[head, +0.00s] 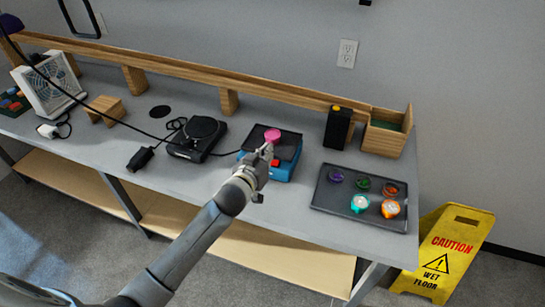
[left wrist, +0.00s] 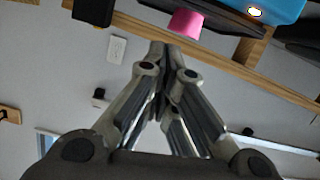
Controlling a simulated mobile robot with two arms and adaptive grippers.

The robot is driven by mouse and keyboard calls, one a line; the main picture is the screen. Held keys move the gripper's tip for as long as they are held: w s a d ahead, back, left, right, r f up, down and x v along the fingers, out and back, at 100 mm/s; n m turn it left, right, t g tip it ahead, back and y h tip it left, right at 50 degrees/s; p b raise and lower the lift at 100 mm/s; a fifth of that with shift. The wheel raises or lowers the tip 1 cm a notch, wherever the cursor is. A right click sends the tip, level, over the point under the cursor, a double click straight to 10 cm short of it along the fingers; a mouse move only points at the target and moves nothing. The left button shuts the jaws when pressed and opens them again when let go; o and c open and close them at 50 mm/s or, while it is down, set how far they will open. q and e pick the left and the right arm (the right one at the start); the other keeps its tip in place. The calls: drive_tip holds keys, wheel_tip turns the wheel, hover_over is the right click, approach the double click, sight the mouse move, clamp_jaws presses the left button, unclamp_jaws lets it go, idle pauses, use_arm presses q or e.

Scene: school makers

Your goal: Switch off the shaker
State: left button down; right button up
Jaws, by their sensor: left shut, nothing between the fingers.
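The shaker (head: 284,173) has a blue body and a black top plate, and a pink round piece (head: 272,135) stands on the plate. A small red part (head: 276,162) shows on the blue body beside my gripper. My left gripper (head: 267,150) is shut and empty in front of the shaker, hiding part of its front; I cannot tell whether it touches. In the left wrist view, the closed fingers (left wrist: 165,52) are just below the pink piece (left wrist: 185,24). The blue body (left wrist: 270,10) is at the top right there, with a small pale spot. My right gripper is not in view.
A black device (head: 196,138) with a cable stands left of the shaker. A dark tray (head: 333,202) with several small colored items lies to the right. A black box (head: 338,128) and a wooden bin (head: 384,138) stand behind. A yellow caution sign (head: 446,254) is on the floor.

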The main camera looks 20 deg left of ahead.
use_arm(q)
drive_tip(key=shift+w+d+f, duration=0.2)
drive_tip(key=shift+w+f, duration=0.7)
drive_tip(key=shift+f, duration=0.3)
drive_tip(key=shift+w+d+f, duration=0.15)
drive_tip(key=shift+w+f, duration=0.7)
drive_tip(key=shift+f, duration=0.35)
drive_tip(key=shift+f, duration=0.1)
